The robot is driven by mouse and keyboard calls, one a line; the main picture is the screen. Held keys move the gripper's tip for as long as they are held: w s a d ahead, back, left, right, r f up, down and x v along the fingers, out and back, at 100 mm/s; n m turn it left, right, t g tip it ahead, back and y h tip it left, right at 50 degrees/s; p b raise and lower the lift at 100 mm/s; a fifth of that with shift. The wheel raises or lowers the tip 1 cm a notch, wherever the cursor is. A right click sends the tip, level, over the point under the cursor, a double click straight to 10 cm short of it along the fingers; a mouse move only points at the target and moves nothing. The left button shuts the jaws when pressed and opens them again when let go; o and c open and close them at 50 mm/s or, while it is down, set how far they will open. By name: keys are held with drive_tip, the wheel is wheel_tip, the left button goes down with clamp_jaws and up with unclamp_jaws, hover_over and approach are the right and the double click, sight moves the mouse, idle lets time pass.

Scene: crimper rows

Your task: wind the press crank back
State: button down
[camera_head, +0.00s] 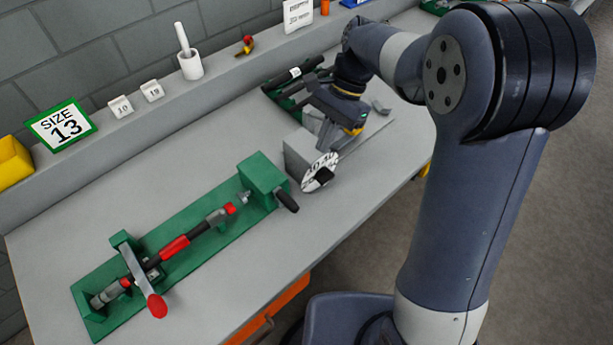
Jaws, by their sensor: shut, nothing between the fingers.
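The press is a long green base (200,236) on the grey bench. A green block (263,180) stands at its right end, with a crank ending in a black handle (287,201) that points toward the bench's front edge. A red-and-black tool (176,246) lies along the base. A grey lever with a red knob (157,305) crosses over it at the left end. My gripper (350,129) is to the right of and behind the crank, apart from it, beside a grey block with a white dial (319,172). It is shut and empty; its fingertips are small and partly hidden.
A green rack with black tools (285,92) is behind my gripper. The back ledge holds a SIZE 13 sign (62,126), small number tags (120,107), a white cup (190,66) and a yellow bin (13,161). The bench between press and ledge is clear.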

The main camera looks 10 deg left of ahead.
sight(287, 204)
drive_tip(key=s+a+r+p+x, duration=0.1)
drive_tip(key=s+x, duration=0.1)
drive_tip(key=x, duration=0.9)
drive_tip(key=shift+s+a+f, duration=0.15)
drive_tip(key=shift+a, duration=0.15)
drive_tip(key=shift+a+p, duration=0.1)
drive_tip(key=shift+p, duration=0.25)
drive_tip(key=shift+s+a+t+h, duration=0.1)
drive_tip(key=shift+s+t+h, duration=0.1)
drive_tip(key=shift+t+h, duration=0.1)
